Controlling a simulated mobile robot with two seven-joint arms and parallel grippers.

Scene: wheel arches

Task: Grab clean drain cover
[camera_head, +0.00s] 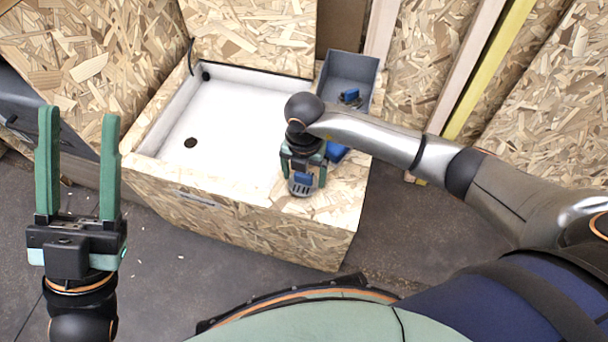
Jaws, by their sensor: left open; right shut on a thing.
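My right gripper (305,176) points down over the right front part of the chipboard counter. It is shut on a small grey piece with a blue part (300,187), which shows between its green fingers. The piece looks like a drain cover, but the fingers hide part of it. My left gripper (78,165) is open and empty at the left, its two green fingers pointing up, in front of the counter and away from it. The white basin (235,125) is set in the counter, with a dark round drain hole (190,143) at its left.
A grey bin (337,66) with a blue item (350,96) inside stands behind my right wrist. Another blue item (336,152) lies on the counter (335,205) beside my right gripper. Chipboard panels and upright boards stand behind.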

